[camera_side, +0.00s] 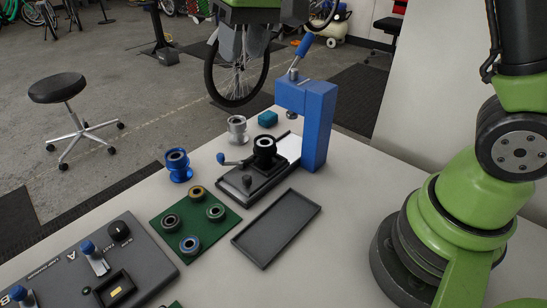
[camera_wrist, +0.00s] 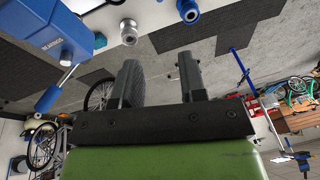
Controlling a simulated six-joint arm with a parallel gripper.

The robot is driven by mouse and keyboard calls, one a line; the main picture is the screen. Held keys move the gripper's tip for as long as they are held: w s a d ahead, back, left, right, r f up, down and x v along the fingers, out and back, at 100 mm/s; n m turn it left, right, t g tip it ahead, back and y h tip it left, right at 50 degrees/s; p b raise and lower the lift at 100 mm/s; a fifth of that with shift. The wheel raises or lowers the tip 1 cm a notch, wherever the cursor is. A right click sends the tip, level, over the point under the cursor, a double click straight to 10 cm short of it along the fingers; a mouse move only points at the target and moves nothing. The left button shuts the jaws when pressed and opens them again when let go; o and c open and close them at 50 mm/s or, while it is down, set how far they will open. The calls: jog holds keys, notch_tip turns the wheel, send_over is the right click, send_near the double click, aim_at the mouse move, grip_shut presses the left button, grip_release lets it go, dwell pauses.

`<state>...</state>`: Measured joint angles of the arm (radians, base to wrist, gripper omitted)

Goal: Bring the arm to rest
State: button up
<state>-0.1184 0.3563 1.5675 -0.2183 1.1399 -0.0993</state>
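My gripper (camera_side: 242,46) is at the top of the side view, raised above the far edge of the table. Its two dark fingers are spread apart, with nothing between them. In the wrist view my gripper (camera_wrist: 159,62) also shows two separated fingers with an empty gap. The table (camera_side: 345,215) lies below it. A blue press (camera_side: 318,125) with a lever stands to the right of and below the gripper. A dark fixture (camera_side: 240,190) in front of the press holds a black ring-shaped part (camera_side: 264,147).
A blue hub (camera_side: 177,166) and a silver hub (camera_side: 237,130) stand on the table. A green mat (camera_side: 204,240) carries several bearings. A dark tray (camera_side: 278,228) is empty. A control box (camera_side: 75,270) sits front left. A stool (camera_side: 60,90) stands on the floor.

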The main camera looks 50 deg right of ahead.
jog(key=s+d+r+m+t, duration=0.1)
jog(key=s+t, duration=0.1)
jog(key=s, duration=0.8)
jog(key=s+d+r+m+t, duration=0.1)
jog(key=s+r+t, duration=0.1)
jog(key=s, duration=0.8)
jog(key=shift+s+d+r+y, duration=0.25)
jog(key=shift+d+r+y, duration=0.05)
jog(key=shift+d+y, duration=0.1)
